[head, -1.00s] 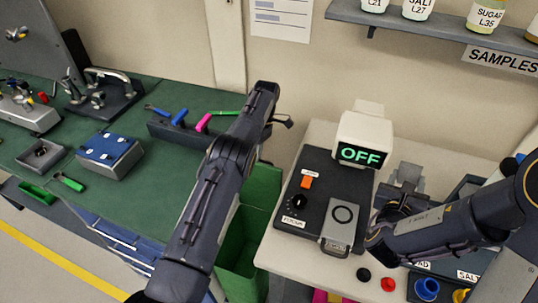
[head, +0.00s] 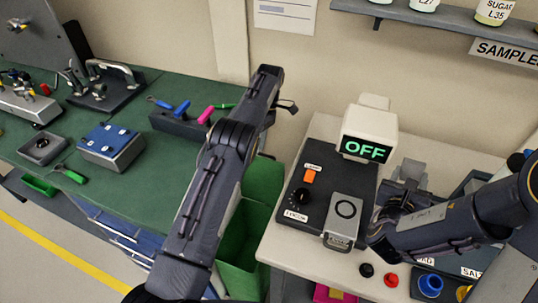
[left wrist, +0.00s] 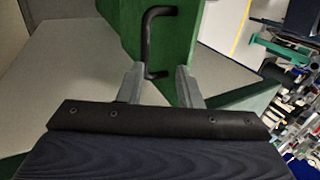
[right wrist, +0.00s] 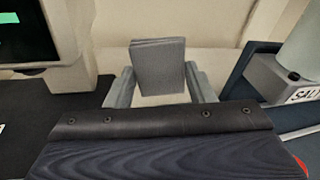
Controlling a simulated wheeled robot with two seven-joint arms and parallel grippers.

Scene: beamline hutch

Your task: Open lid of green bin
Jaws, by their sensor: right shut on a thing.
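The green bin (head: 236,250) stands between the green bench and the pale table, partly hidden by my left arm. Its green lid (head: 264,182) stands raised at the back of the bin. In the left wrist view, a black bar handle (left wrist: 147,38) sits on a green panel, in front of my left gripper (left wrist: 159,70). The left fingers are apart, with the handle's near end close to the gap; I see no grip on it. My right gripper (right wrist: 160,82) is shut on a grey block (right wrist: 158,62) above the pale table.
A black device with an "OFF" display (head: 366,148) stands on the pale table (head: 290,245), left of my right gripper. Tools and fixtures sit on the green bench (head: 150,190). A shelf with jars (head: 440,17) hangs at the upper right.

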